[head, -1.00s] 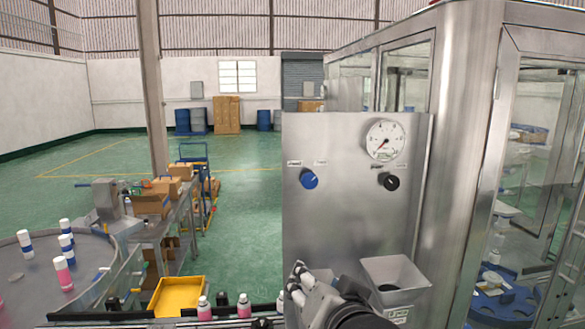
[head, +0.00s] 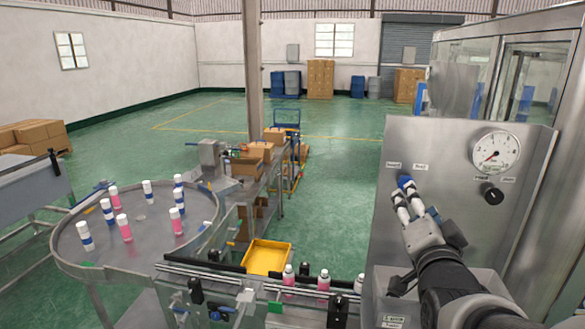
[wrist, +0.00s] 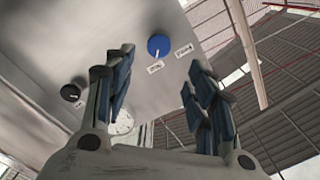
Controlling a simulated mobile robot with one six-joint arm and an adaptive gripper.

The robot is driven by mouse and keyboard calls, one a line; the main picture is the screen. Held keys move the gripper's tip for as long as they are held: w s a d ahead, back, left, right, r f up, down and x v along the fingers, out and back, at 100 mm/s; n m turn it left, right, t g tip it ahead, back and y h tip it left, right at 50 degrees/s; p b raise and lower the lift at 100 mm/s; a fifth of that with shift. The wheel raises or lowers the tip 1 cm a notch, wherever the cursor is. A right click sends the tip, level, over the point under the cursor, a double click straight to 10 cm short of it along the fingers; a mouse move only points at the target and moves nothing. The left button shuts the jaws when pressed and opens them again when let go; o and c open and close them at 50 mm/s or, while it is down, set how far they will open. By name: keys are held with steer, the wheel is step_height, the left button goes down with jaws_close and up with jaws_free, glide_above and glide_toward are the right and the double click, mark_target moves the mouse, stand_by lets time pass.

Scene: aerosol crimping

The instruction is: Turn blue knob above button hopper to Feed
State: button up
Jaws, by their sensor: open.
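The blue knob (head: 405,181) is on the upright steel panel (head: 440,150), under two small white labels whose words are too small to read. In the wrist view the blue knob (wrist: 158,45) appears beyond and between the fingertips, with a pale mark on the side facing the labels. I cannot tell which label it points at. My gripper (head: 404,203) is at the knob in the head view and partly covers it. In the wrist view my gripper (wrist: 157,72) is open, its dark blue-padded fingers apart and empty. I cannot tell whether they touch the knob.
A black knob (head: 492,194) and a round gauge (head: 495,152) are on the panel's right side. The hopper (head: 395,302) is below, partly behind my arm. A bottle conveyor (head: 235,284), a yellow tray (head: 268,257) and a round table (head: 140,245) are left.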

steer(key=p+x, duration=0.1)
steer(key=x, duration=0.8)
steer(key=shift+w+f, duration=0.2)
steer(key=shift+w, duration=0.2)
steer(key=c, duration=1.1)
steer(key=shift+n+b, duration=0.3)
steer(key=shift+b, duration=0.2)
steer(key=shift+n+b, duration=8.6)
steer(key=shift+b, duration=1.3)
